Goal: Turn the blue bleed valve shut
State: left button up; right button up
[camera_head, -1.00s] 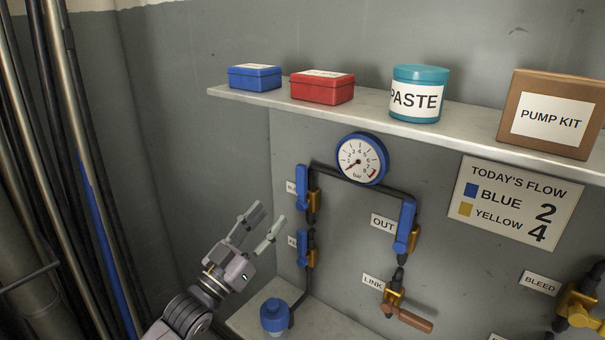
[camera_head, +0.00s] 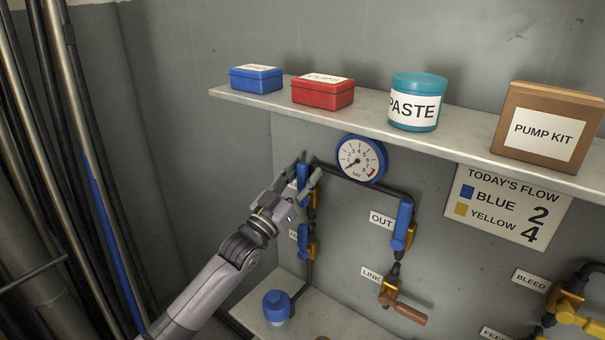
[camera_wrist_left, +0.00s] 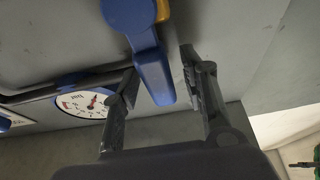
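The blue bleed valve handle (camera_head: 302,178) is the upper one on the left pipe of the wall panel, and it points along the pipe. In the left wrist view the blue handle (camera_wrist_left: 152,65) hangs between the two fingers. My left gripper (camera_head: 309,173) is open around this handle, with a gap visible on the right finger's side; contact with the left finger is hard to tell. The gripper covers the label beside the valve. My right gripper is in neither view.
A pressure gauge (camera_head: 360,160) sits right of the valve. A lower blue valve (camera_head: 304,242), an OUT valve (camera_head: 402,225) and a LINK valve (camera_head: 388,292) are nearby. A shelf (camera_head: 330,108) with boxes and a paste tub overhangs. A blue-capped fitting (camera_head: 277,307) stands below.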

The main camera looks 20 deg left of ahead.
pick_arm(q)
grip_shut()
dwell(0.4)
dwell(0.4)
